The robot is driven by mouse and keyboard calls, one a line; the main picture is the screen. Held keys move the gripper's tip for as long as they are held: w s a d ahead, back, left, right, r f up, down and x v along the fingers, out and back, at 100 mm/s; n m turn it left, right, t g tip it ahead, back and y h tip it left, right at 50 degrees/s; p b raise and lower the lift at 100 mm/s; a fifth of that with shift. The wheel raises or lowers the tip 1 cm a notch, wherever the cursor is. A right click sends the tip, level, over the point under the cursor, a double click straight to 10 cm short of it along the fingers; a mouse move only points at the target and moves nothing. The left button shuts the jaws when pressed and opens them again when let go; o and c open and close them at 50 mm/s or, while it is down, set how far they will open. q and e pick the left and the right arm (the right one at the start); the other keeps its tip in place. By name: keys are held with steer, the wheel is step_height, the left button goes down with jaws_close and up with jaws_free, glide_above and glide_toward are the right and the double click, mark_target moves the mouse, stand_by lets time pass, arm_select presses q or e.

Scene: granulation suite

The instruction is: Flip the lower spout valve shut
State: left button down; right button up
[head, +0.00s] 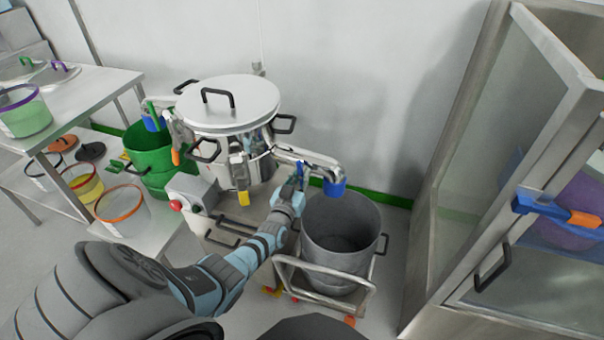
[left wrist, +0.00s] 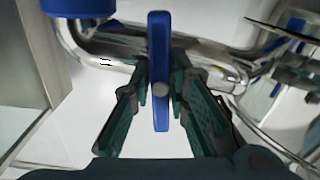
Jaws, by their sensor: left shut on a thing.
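The steel mixing vessel (head: 228,105) has a curved spout pipe (head: 305,155) on its right side, ending in a blue cap-like outlet (head: 335,188). The valve handle (head: 300,168) is a small blue lever on this pipe. In the left wrist view the blue lever (left wrist: 158,40) stands upright in the picture, across the shiny pipe (left wrist: 105,62). My left gripper (head: 296,185) is at the lever. In the wrist view its fingers (left wrist: 160,88) lie on both sides of the lever, shut on it. The fingers partly hide the lever in the head view. My right gripper is not in view.
A grey bin (head: 343,230) on a wheeled trolley (head: 325,285) stands under the outlet. A green bucket (head: 150,160) and a steel table (head: 75,95) are at left. A glass-sided cabinet (head: 500,120) with a blue-orange latch (head: 550,210) is at right.

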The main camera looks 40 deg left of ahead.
arm_select(q)
steer(key=shift+m, duration=0.6)
steer(key=c, duration=1.5)
jaws_free()
steer(key=v, duration=1.2)
